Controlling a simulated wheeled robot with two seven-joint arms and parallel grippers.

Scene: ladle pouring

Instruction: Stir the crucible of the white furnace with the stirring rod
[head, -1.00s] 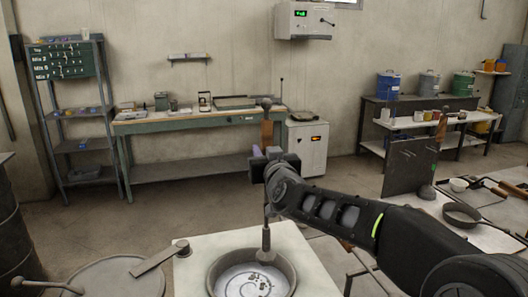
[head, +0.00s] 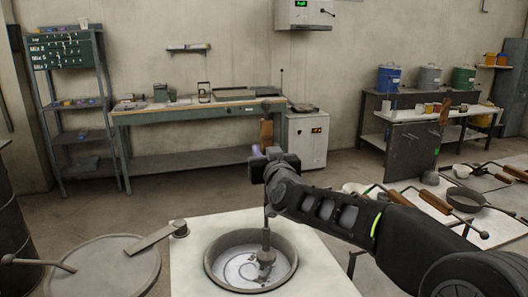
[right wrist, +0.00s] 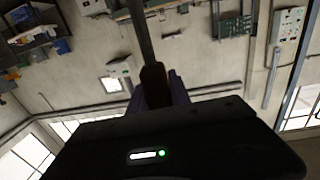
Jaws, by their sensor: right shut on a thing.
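The stirring rod (head: 266,222) is upright, its brown wooden handle (head: 267,132) above my right gripper (head: 266,156). My right gripper is shut on the rod, above the crucible. The white furnace (head: 318,278) has a square white top at the bottom centre of the head view. Its round grey crucible (head: 212,272) is open and holds a grey, dark-flecked melt. The rod's thick lower end is inside the crucible, right of its middle, at the melt. In the right wrist view the handle (right wrist: 154,85) stands between the fingers. My left gripper is not in view.
A round lid (head: 100,270) lies left of the furnace, with a flat grey arm (head: 150,240) beside it. A side table (head: 470,222) at the right bears ladles with wooden handles and a dark pan (head: 465,198). A workbench (head: 190,110) stands at the back wall.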

